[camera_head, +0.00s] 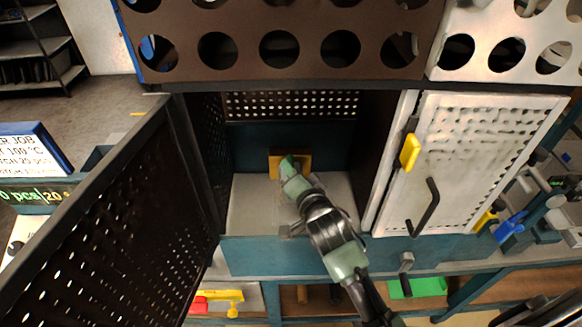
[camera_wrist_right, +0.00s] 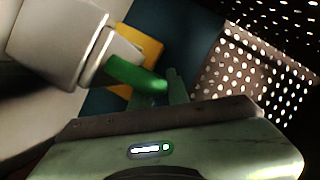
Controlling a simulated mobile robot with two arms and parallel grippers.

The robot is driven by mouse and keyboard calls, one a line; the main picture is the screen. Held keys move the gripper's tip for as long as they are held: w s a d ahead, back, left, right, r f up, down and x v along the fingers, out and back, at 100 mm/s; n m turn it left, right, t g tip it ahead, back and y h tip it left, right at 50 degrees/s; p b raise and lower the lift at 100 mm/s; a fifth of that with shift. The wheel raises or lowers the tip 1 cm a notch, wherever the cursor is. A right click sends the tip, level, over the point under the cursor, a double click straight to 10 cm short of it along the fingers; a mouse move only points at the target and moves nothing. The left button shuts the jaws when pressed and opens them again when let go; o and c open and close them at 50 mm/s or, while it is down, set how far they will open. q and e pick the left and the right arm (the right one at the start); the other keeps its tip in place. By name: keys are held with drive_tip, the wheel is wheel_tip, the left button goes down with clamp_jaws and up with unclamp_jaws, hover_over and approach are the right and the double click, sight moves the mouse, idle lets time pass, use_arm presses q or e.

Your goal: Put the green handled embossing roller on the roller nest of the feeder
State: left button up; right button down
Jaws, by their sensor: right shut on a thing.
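The embossing roller (camera_wrist_right: 62,38) shows large in the right wrist view, with a pale metal cylinder and a green handle (camera_wrist_right: 135,74). My right gripper (camera_head: 291,168) reaches into the open feeder bay in the head view. It is shut on the roller's green handle. One finger shows beside the handle in the wrist view; the grip itself is partly hidden. A yellow block (camera_head: 304,159) stands at the back of the bay, just behind the gripper, and also shows behind the roller in the wrist view (camera_wrist_right: 150,50). I cannot tell whether the roller touches it. My left gripper is out of view.
A perforated dark door (camera_head: 120,205) stands open on the left of the bay. The pale bay floor (camera_head: 252,205) is clear left of my arm. Tools lie on the lower shelf.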

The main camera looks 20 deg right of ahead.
drive_tip(key=shift+r, duration=0.15)
drive_tip(key=c, duration=1.6)
unclamp_jaws()
drive_tip(key=shift+f, duration=0.25)
drive_tip(key=shift+c, duration=0.2)
drive_tip(key=shift+o, duration=1.4)
drive_tip(key=shift+r, duration=0.25)
drive_tip(key=shift+s+f, duration=0.1)
drive_tip(key=shift+s, duration=0.25)
drive_tip(key=b+v, duration=0.2)
drive_tip(key=v, duration=0.9)
drive_tip(key=shift+s, duration=0.2)
